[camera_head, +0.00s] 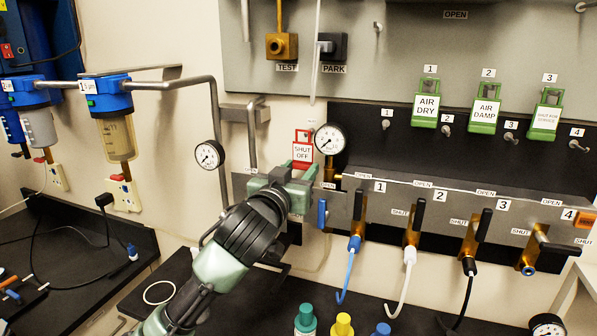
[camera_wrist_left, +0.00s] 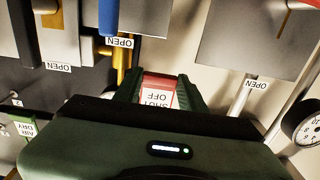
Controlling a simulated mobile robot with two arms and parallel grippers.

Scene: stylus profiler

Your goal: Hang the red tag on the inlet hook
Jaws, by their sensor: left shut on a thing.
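The red tag (camera_head: 303,150) has a white face reading SHUT OFF and a red frame-like top. My left gripper (camera_head: 298,172) is shut on its lower part and holds it upright in front of the wall, left of the round gauge. In the left wrist view the tag (camera_wrist_left: 158,93) sits between the green fingers (camera_wrist_left: 160,84), its print upside down. A small pale label (camera_head: 312,121) is just above the tag. The inlet hook is not clearly visible; the tag may cover it. I cannot tell whether tag and hook touch. My right gripper is not in view.
A gauge (camera_head: 330,139) stands close right of the tag. A grey pipe (camera_head: 251,140) runs down to its left. Below is the valve panel (camera_head: 400,192) with black handles. Numbered hooks (camera_head: 446,130) and green tags (camera_head: 426,107) are to the right. Bottles (camera_head: 305,318) stand on the bench.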

